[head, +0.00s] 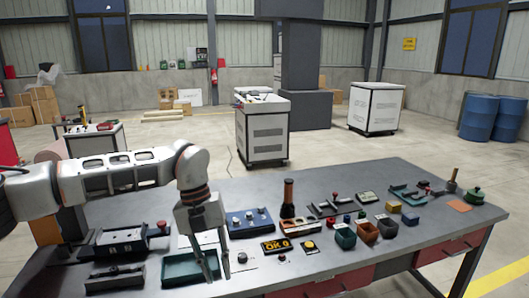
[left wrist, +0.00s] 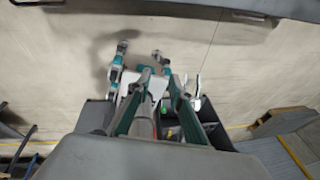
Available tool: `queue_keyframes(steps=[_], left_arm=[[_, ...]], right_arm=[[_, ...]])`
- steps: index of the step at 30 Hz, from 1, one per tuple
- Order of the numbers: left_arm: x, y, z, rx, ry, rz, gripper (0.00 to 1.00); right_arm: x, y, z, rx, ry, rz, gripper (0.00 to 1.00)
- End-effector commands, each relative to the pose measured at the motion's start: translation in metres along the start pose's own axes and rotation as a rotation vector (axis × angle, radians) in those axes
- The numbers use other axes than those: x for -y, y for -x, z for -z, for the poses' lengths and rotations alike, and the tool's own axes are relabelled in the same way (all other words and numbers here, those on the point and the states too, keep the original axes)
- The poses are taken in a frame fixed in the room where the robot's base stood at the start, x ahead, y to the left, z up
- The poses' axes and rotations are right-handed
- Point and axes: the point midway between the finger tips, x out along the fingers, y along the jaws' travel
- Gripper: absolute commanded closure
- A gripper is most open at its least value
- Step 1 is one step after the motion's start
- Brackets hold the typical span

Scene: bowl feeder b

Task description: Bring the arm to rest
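My left arm (head: 120,172) comes in from the left and bends down over the near left part of the table (head: 370,195). My left gripper (head: 218,277) points down in front of the teal tray (head: 177,272) and hides part of it. Its two fingers stand apart with a gap between them, and I see nothing held. Whether the tips touch the table or tray, I cannot tell. In the left wrist view, teal and grey finger parts (left wrist: 158,95) show against the floor. My right gripper is in neither view.
A black fixture (head: 125,240) stands left of the gripper. A blue box with knobs (head: 250,222), an orange display (head: 275,246), a dark cylinder (head: 288,195) and small bins (head: 345,237) stand to the right. A white cabinet (head: 262,130) stands behind the table. Floor beyond is largely clear.

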Motion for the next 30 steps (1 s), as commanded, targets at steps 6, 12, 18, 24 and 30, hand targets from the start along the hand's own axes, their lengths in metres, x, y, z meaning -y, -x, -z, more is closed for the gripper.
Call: queue_keyframes(steps=[6,12,18,24,30], left_arm=[[0.066,-0.064,0.053,-0.166,-0.151,0.234,0.79],[0.142,-0.097,0.12,-0.333,-0.243,0.586,0.79],[0.2,-0.088,0.167,-0.448,-0.21,0.975,0.79],[0.229,-0.059,0.172,-0.495,-0.043,1.347,0.79],[0.22,-0.039,0.139,-0.473,0.248,1.656,0.79]], right_arm=[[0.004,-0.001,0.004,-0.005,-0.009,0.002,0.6],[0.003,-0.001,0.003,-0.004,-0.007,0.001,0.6],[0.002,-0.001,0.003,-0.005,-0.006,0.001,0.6],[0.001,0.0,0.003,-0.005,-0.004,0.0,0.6],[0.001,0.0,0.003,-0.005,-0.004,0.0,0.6]])
